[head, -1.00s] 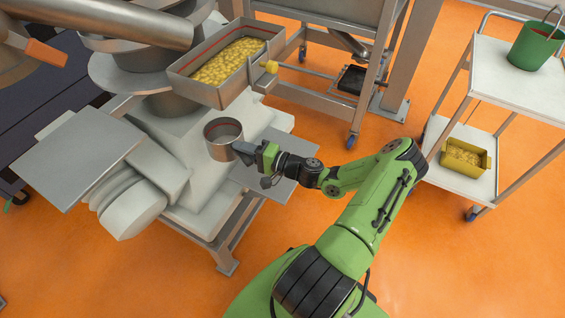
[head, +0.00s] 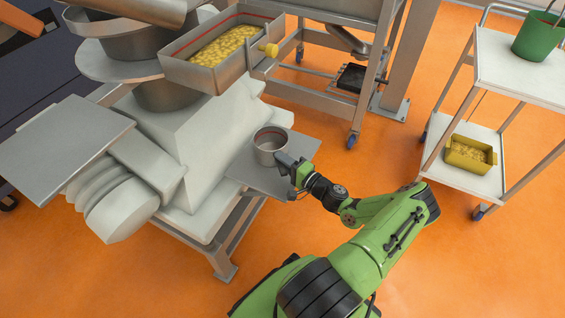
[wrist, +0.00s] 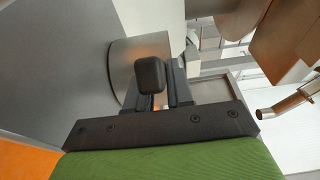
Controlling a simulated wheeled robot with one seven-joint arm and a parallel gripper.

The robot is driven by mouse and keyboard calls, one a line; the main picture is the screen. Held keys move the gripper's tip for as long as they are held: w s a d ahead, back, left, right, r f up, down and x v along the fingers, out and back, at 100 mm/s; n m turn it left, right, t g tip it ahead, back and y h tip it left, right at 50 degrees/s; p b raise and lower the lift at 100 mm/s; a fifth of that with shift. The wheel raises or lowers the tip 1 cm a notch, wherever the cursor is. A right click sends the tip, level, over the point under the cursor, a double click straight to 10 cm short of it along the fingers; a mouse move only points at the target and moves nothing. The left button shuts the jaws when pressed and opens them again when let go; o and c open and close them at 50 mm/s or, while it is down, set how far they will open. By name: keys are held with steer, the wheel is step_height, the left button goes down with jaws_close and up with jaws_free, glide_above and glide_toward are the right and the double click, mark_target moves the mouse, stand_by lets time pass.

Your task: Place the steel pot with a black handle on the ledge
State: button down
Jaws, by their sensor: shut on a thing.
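The steel pot (head: 268,149) is a small open cylinder with a dark reddish line inside its rim. It is upright and looks empty in the head view. My gripper (head: 287,163) is shut on its black handle, on the pot's right side. In the wrist view the pot's steel wall (wrist: 125,65) stands beyond the black handle end (wrist: 151,73), between the fingers. The ledge (head: 245,172) is a flat grey metal plate on the machine's right side. The pot is over the ledge; I cannot tell whether it touches it.
A steel tray of yellow pieces (head: 165,72) stands on the machine behind the pot. Another flat plate (head: 60,145) is at the left. A white trolley (head: 520,75) holds a green bucket (head: 538,38) and a yellow bin (head: 470,155). Orange floor is clear at right.

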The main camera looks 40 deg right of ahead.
steer(key=c, duration=1)
jaws_free()
